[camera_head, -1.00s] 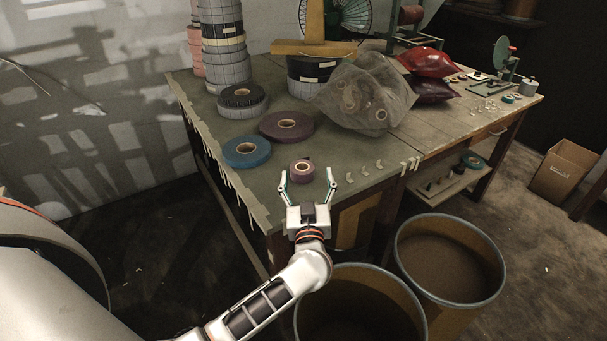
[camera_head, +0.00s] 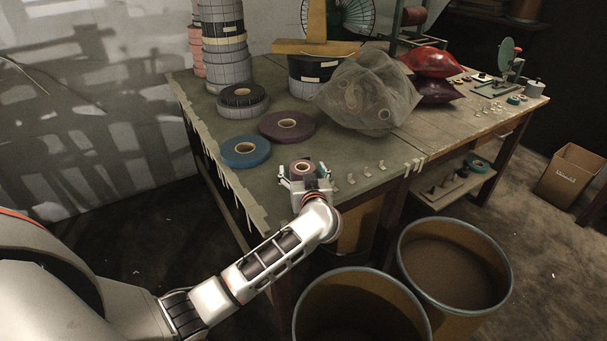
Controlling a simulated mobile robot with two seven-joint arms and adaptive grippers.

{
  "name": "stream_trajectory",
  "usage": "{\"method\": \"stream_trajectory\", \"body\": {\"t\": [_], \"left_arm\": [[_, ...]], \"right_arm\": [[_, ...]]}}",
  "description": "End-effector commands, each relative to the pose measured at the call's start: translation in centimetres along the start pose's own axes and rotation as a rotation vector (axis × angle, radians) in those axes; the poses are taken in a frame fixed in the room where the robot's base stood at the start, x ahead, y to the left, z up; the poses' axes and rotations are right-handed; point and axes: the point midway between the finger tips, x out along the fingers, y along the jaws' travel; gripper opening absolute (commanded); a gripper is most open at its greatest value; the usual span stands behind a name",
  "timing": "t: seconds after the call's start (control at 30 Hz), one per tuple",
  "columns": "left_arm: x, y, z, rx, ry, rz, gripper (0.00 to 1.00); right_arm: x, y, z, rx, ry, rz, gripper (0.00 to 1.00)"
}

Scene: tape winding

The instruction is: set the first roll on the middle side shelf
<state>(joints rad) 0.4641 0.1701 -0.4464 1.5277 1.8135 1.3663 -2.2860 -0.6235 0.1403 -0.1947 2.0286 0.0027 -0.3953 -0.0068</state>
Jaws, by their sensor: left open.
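A small mauve tape roll (camera_head: 302,169) with a pale core lies near the front edge of the table (camera_head: 350,160). My left gripper (camera_head: 304,175) is open, with its fingers on either side of this roll. The gripper's body hides the roll's near side, and I cannot tell whether the fingers touch it. A low wooden side shelf (camera_head: 455,190) shows under the table's right part, with a roll and small items on it. I cannot tell which shelf is the middle side shelf. My right gripper is not in view.
A blue roll (camera_head: 246,151) and a larger purple roll (camera_head: 287,126) lie behind the small roll. Tall roll stacks (camera_head: 224,45) and a mesh bag of rolls (camera_head: 368,95) stand farther back. Two round bins (camera_head: 453,270) stand before the table. A cardboard box (camera_head: 569,175) is at the right.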

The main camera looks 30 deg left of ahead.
Motion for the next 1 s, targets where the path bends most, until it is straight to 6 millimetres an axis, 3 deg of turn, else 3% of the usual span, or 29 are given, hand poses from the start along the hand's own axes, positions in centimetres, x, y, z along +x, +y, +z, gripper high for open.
{"method": "stream_trajectory", "body": {"t": [0.33, 0.5, 0.83, 1.0], "left_arm": [[0.8, 0.0, -0.1, 0.0, 0.002, 0.001, 0.69], [0.8, 0.0, -0.1, 0.0, 0.001, 0.001, 0.29], [0.7, 0.0, -0.3, -0.001, 0.002, 0.001, 0.25], [0.3, 0.1, -2.5, -0.005, 0.006, 0.002, 0.25]], "right_arm": [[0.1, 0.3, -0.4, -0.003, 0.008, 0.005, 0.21], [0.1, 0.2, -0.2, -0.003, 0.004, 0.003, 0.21], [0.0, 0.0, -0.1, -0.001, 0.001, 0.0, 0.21], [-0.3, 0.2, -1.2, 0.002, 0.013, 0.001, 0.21]]}}
